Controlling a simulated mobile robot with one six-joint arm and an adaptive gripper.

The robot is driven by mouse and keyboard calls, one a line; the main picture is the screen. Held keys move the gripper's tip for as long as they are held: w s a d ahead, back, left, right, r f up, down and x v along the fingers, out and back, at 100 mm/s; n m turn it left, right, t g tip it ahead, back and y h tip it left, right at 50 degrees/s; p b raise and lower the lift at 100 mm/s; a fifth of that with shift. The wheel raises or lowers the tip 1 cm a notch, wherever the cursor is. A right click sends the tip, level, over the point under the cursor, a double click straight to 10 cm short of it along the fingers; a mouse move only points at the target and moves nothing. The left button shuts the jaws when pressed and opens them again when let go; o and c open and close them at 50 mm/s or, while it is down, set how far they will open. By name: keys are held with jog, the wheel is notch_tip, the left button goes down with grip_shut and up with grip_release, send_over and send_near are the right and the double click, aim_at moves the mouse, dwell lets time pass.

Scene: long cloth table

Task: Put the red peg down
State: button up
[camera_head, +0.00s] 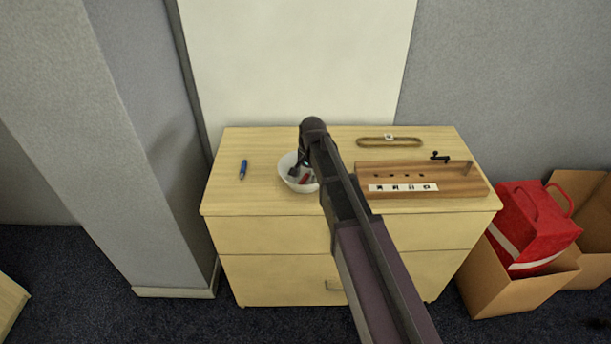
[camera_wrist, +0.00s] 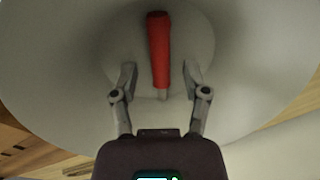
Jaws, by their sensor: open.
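The red peg (camera_wrist: 159,48) lies in the white bowl (camera_wrist: 60,70) in the wrist view, with a short pale metal end towards me. My gripper (camera_wrist: 160,78) is open, with one finger on each side of the peg's lower end and a visible gap on both sides. In the head view, the bowl (camera_head: 286,163) stands on the wooden cabinet top, and a bit of the red peg (camera_head: 305,179) shows inside it beside my gripper (camera_head: 298,172). My arm hides the bowl's right part.
A blue pen-like item (camera_head: 243,169) lies left of the bowl. The cabinet top's (camera_head: 225,195) front left is clear.

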jog(key=shift+r, duration=0.15)
notch_tip(320, 180, up, 12)
jog(key=d+p, duration=0.1)
jog(key=p, duration=1.1)
jog(key=shift+s, duration=0.3)
jog(key=shift+d, duration=0.15)
jog(key=s+d+n, duration=0.2)
jog(key=s+d, duration=0.5)
jog(key=s, duration=0.3)
jog(key=s+d+n+h, duration=0.1)
jog(key=s+d+n, duration=0.2)
jog(key=s+d, duration=0.4)
jog(key=s, duration=0.3)
jog(key=shift+d+g, duration=0.3)
jog(key=shift+w, duration=0.1)
